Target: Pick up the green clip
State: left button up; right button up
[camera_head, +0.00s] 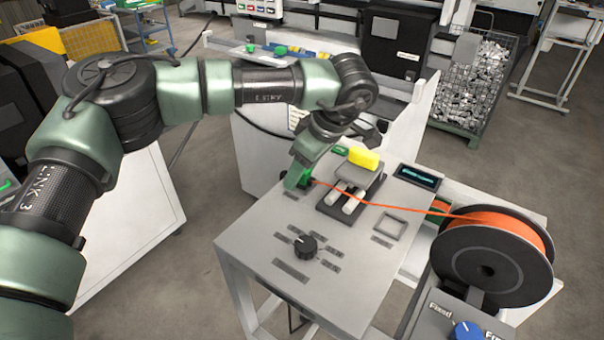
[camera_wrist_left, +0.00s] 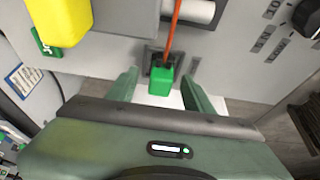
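The green clip (camera_wrist_left: 161,82) sits at a dark socket in the grey table top, with the orange strand running into it. My left gripper (camera_wrist_left: 162,92) is open, with one finger on each side of the clip and a visible gap to each. In the head view my left gripper (camera_head: 297,176) reaches down at the table's far left edge. The clip there is mostly hidden beside the fingers. My right gripper is in neither view.
A grey device with a yellow block (camera_head: 364,158) stands right of the gripper. The orange strand (camera_head: 380,203) crosses the grey table (camera_head: 262,238) to a large spool (camera_head: 490,258).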

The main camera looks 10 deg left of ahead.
pick_arm(q)
jog(key=c, duration=0.8)
jog(key=o, duration=1)
jog(key=shift+d, duration=0.1)
jog(key=shift+s+d+r, duration=0.1)
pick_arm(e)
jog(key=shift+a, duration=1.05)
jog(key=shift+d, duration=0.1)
